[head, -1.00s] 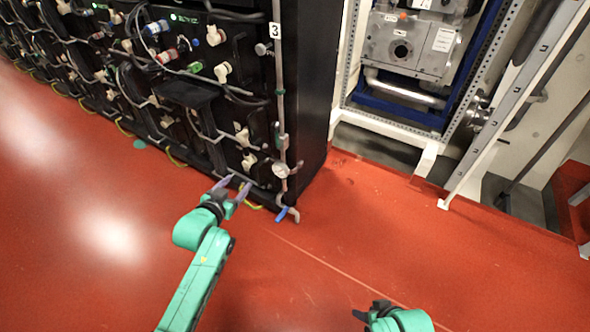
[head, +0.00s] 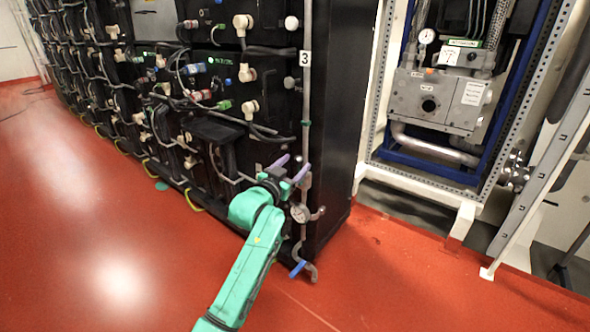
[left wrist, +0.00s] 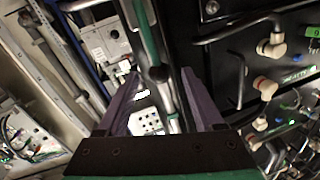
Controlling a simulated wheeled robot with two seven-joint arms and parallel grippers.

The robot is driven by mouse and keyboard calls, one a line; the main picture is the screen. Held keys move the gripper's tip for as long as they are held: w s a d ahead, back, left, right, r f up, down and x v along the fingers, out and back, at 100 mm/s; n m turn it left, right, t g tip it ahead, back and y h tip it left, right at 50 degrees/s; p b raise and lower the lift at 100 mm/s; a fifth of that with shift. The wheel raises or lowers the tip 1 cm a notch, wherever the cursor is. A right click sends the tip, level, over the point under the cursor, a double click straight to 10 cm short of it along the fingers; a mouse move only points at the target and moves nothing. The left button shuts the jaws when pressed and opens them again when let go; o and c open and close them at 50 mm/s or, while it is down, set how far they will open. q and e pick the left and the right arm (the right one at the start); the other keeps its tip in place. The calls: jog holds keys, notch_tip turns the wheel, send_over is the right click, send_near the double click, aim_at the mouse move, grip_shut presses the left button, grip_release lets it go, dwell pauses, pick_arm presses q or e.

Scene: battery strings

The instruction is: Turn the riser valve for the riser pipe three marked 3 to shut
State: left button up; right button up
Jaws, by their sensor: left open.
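The riser pipe (head: 306,95) is thin and grey and runs down the front right edge of the black rack, with a white tag marked 3 (head: 305,58) near its top. Low on the pipe are a round gauge (head: 299,213) and, near the floor, a blue valve handle (head: 298,268). My left gripper (head: 293,164), with purple fingers, is open beside the pipe, above the gauge. In the left wrist view a grey pipe with a green part (left wrist: 145,30) runs between the open fingers; contact cannot be told. My right gripper is out of view.
The black rack (head: 335,120) carries several cables and connectors on its front. A grey pump unit (head: 435,100) in a metal frame stands to the right, with a ladder-like rail (head: 540,170) beside it. The red floor (head: 110,240) in front is clear.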

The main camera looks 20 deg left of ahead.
pick_arm(q)
jog(key=shift+w, duration=0.3)
grip_shut()
dwell(1.2)
